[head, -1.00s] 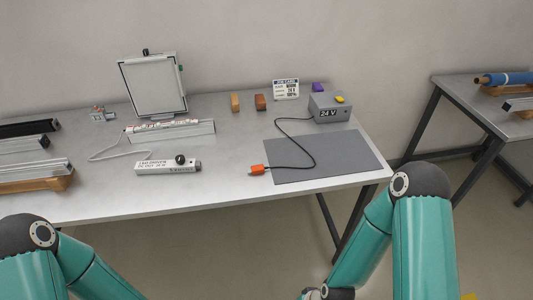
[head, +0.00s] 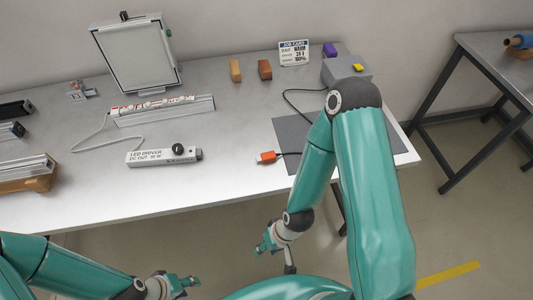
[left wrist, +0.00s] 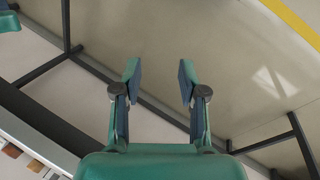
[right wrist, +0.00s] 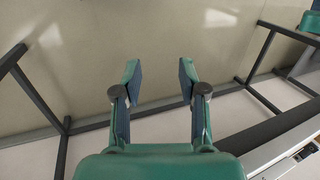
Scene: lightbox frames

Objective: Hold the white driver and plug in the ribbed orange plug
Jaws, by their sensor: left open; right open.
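The white driver (head: 158,157), labelled LED DRIVER, lies on the table near its front edge, with a black round knob on top. The orange plug (head: 267,157) lies on the table right of the driver, its dark cable running back toward the grey power box (head: 342,70); ribs are too small to make out. My left gripper (head: 190,283) is open and empty, below and in front of the table; its fingers also show in the left wrist view (left wrist: 160,82). My right gripper (head: 265,245) is open and empty in front of the table edge; its fingers show in the right wrist view (right wrist: 160,82).
A grey mat (head: 290,131) lies at the right, partly hidden by my right arm. A framed panel (head: 137,57), a light bar (head: 160,108), two small blocks (head: 265,69) and a job card (head: 294,53) stand behind. Profiles on a wooden rack (head: 30,182) are at left. The table front is mostly clear.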

